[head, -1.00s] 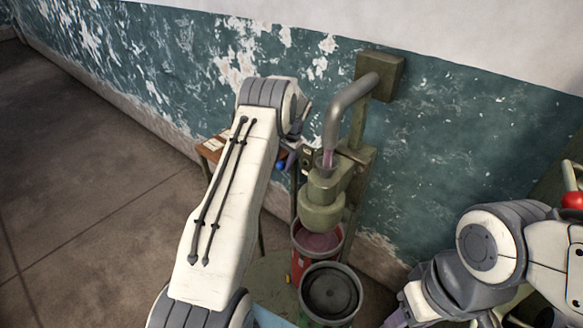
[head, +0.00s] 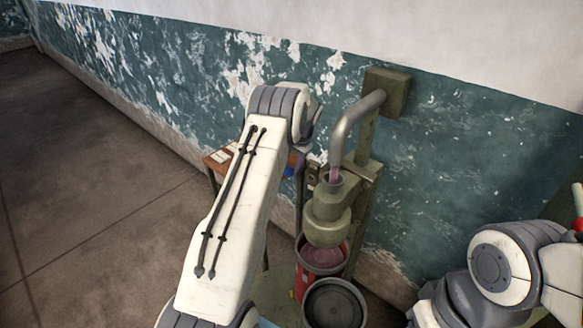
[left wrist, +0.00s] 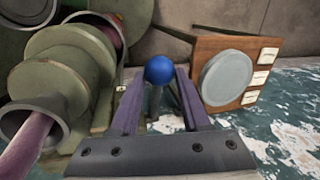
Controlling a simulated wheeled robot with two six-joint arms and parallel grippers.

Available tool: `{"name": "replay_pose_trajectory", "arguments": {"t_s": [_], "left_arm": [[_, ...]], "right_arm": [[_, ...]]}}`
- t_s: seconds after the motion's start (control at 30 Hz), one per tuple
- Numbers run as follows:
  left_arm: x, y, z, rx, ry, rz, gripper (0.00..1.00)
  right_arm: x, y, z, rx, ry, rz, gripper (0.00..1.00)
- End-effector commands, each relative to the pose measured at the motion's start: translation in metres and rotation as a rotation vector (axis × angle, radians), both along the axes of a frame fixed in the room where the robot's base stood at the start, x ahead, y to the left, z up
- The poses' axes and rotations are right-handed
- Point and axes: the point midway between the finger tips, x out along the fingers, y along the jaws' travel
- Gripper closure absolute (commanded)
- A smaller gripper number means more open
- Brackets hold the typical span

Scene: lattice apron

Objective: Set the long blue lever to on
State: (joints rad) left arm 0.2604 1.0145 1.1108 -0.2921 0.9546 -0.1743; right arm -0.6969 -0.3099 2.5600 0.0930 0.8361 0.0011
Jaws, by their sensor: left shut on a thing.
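The blue ball knob (left wrist: 158,70) of the lever sits between the fingertips of my left gripper (left wrist: 158,78) in the left wrist view. A dark stem runs from it. The gripper is shut on the lever. In the head view the blue knob (head: 289,171) shows as a small spot beside my left wrist, left of the green machine (head: 328,225). My left arm hides most of the fingers and the lever's stem there. The lever's on and off marks cannot be read. My right arm is at the lower right, its gripper out of view.
A grey pipe (head: 358,120) pours a purple stream into the machine. A red bucket (head: 304,277) with purple contents stands below, and a dark round container (head: 334,303) in front. A wooden table (head: 217,160) with pale cards stands behind my arm. Open floor lies left.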

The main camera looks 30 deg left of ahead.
Motion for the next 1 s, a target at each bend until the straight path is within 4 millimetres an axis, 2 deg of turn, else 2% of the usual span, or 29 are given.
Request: {"name": "replay_pose_trajectory", "arguments": {"t_s": [0.03, 0.07, 0.1, 0.47, 0.57, 0.9, 1.0], "left_arm": [[0.007, -0.003, 0.002, -0.001, -0.024, -0.006, 0.42], [0.007, -0.003, 0.002, -0.001, -0.023, -0.007, 0.31], [0.006, -0.003, 0.002, -0.001, -0.022, -0.007, 0.24], [0.003, -0.001, 0.003, 0.0, -0.014, -0.003, 0.24], [0.004, -0.004, 0.014, 0.002, -0.017, -0.003, 0.24], [0.002, -0.022, 0.077, 0.0, -0.02, -0.005, 0.24], [0.002, -0.025, 0.09, 0.001, -0.018, -0.006, 0.24]], "right_arm": [[0.0, 0.0, 0.0, 0.0, 0.0, 0.0, 0.5], [0.0, 0.0, 0.0, 0.0, 0.0, 0.0, 0.5], [0.0, 0.0, 0.0, 0.0, 0.0, 0.0, 0.5], [0.0, 0.0, -0.002, 0.0, 0.0, 0.0, 0.5], [0.0, 0.0, -0.006, 0.0, 0.0, 0.0, 0.5], [0.0, 0.0, -0.023, 0.0, 0.0, 0.001, 0.5], [0.0, 0.0, -0.024, 0.0, 0.0, 0.001, 0.5]]}}
